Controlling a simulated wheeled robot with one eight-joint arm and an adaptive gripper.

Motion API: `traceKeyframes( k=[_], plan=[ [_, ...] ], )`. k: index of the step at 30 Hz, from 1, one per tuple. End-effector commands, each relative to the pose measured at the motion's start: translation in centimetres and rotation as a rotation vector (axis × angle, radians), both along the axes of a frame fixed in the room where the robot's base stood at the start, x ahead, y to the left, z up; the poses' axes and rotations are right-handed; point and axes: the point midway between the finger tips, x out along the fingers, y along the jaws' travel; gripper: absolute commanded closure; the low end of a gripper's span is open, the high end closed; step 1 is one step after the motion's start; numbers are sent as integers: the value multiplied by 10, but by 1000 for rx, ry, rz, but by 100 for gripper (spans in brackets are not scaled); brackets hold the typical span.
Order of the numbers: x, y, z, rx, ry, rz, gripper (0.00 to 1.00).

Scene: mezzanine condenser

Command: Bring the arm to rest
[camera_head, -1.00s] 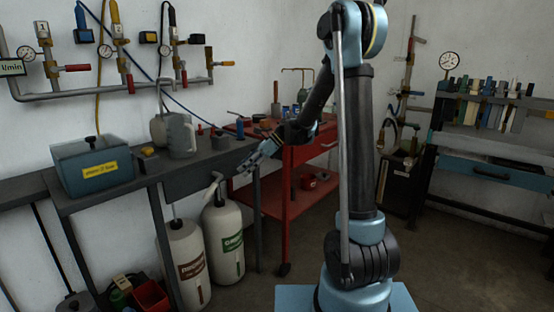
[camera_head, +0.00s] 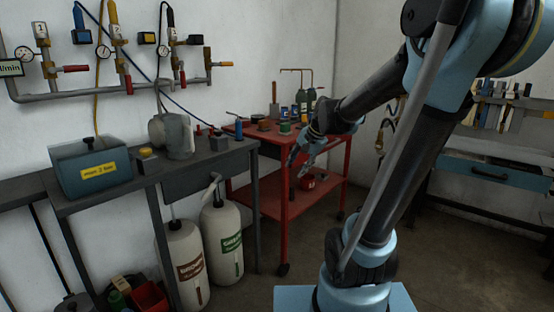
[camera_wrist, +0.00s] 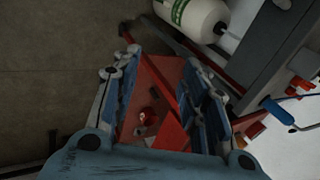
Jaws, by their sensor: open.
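My gripper (camera_head: 302,160) hangs from my bent arm, in front of the red cart in the head view. Its fingers point downward and to the left. In the wrist view my gripper (camera_wrist: 165,75) has its two blue fingers spread apart, with nothing between them. Through the gap I see the red cart's lower shelf and a small red object on it, some way beyond the fingertips. My arm is raised over the base and leans to the right.
The red cart (camera_head: 270,203) holds tools and small containers. The grey bench (camera_head: 115,190) at left carries a blue box (camera_head: 92,165) and a grey jug (camera_head: 178,135). Two white bottles (camera_head: 222,240) stand below it. A blue-drawer bench (camera_head: 492,172) is at right. Floor between is clear.

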Motion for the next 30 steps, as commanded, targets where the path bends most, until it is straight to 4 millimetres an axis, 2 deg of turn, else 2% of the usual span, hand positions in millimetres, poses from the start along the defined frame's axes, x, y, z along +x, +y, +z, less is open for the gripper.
traceKeyframes(
  k=[6, 12, 26, 30],
  plan=[
    [-28, -44, 1, -205, -155, 150, 60],
    [-49, -75, 0, -380, -252, 279, 60],
    [-75, -112, -3, -620, -348, 454, 60],
    [-100, -113, -24, -610, -284, 485, 60]
  ],
)
